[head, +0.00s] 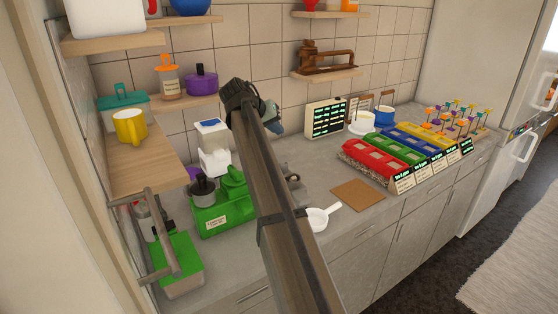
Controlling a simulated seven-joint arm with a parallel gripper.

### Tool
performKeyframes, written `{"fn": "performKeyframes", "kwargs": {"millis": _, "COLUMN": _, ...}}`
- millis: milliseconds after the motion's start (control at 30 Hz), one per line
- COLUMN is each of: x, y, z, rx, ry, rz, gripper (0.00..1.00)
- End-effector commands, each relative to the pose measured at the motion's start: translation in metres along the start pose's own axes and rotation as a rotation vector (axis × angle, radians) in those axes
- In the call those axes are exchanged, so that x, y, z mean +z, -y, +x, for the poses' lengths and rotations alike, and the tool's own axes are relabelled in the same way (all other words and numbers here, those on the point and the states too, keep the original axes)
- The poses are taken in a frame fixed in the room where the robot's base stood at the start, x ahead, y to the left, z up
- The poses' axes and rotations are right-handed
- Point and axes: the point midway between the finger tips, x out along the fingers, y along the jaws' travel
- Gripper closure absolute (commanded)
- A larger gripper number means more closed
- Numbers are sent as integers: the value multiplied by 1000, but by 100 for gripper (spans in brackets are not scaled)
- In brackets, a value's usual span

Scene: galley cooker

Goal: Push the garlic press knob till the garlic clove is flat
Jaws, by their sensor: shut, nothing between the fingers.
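A green device with a label (215,218) stands on the counter left of my arm; it looks like the garlic press, though the label is too small to read. A grey cylinder with a dark round knob (203,186) stands upright at its left. I cannot make out a garlic clove. My arm crosses the middle of the view from the bottom up to a dark joint, then bends back behind itself. My gripper is hidden behind the arm link, so its distance from the knob does not show.
A white appliance (214,160) stands behind the green device, and a green-lidded container (177,262) stands front left. A wooden shelf (150,165) overhangs at left. Right of my arm are a white strainer-like dish (317,218), a brown board (358,194) and coloured bins (375,160).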

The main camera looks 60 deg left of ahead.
Motion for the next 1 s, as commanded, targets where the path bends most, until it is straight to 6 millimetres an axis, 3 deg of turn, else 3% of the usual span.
{"fn": "performKeyframes", "kwargs": {"millis": 600, "x": 34, "y": 34, "z": 47, "rx": 0, "ry": 0, "rz": 0, "gripper": 100}}
{"fn": "performKeyframes", "kwargs": {"millis": 1000, "x": 37, "y": 37, "z": 51, "rx": 0, "ry": 0, "rz": 0, "gripper": 100}}
